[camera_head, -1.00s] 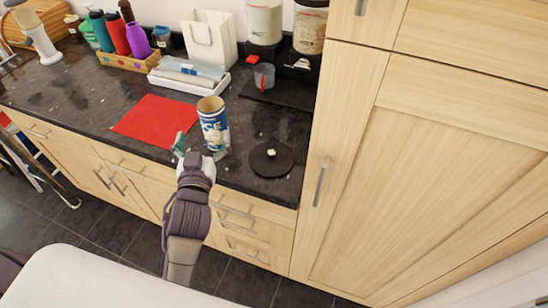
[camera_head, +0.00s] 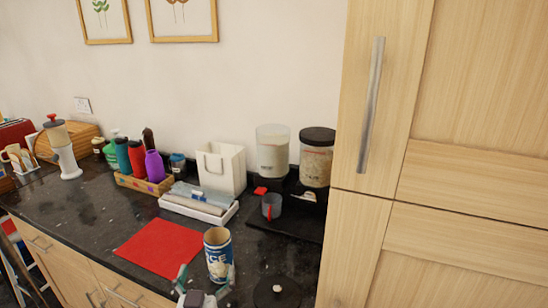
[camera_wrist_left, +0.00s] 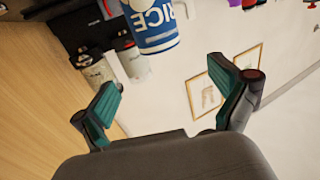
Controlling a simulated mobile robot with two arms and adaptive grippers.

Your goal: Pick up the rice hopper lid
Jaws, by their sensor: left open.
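The rice hopper lid (camera_head: 278,291) is a round black disc with a small pale knob, lying flat on the dark counter near its front edge. The bottom of the picture cuts it off. Two clear hoppers stand at the back: the left hopper (camera_head: 272,151) has an open top, and the right hopper (camera_head: 317,158) wears a black lid. My left gripper (camera_head: 205,281) is open and empty, left of the lid, in front of a blue and white rice canister (camera_head: 218,255). The canister also shows beyond the fingers in the left wrist view (camera_wrist_left: 153,26). My right gripper is not in view.
A measuring cup (camera_head: 271,206) with a red handle stands by the hoppers. A tall wooden cabinet (camera_head: 440,150) bounds the counter on the right.

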